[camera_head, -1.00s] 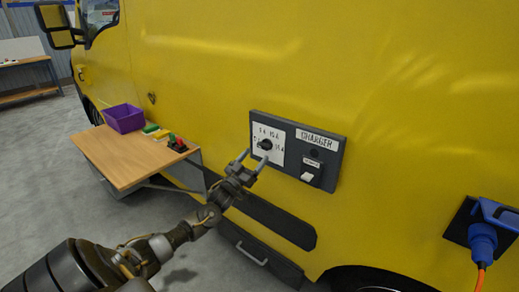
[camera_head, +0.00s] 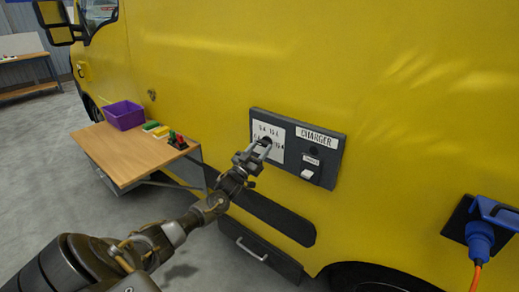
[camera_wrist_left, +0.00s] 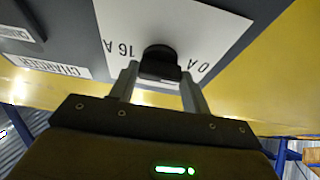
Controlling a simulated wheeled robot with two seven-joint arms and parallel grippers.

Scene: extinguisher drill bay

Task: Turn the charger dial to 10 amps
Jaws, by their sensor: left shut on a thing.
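The charger panel (camera_head: 322,175) is a dark grey plate on the yellow van's side, with a white dial scale (camera_head: 270,130) at its left. The black charger dial (camera_wrist_left: 160,63) shows between my left gripper's fingers in the left wrist view, with "16 A" on one side and "0 A" on the other. My left gripper (camera_head: 257,150) is at the dial in the head view, its fingers shut on it and covering most of it. The dial's pointer cannot be made out. My right gripper is not in view.
A white rocker switch (camera_head: 307,174) sits right of the dial on the panel. A wooden shelf (camera_head: 130,155) at left carries a purple bin (camera_head: 124,115) and small coloured items. A blue plug (camera_head: 482,240) with an orange cable is at far right.

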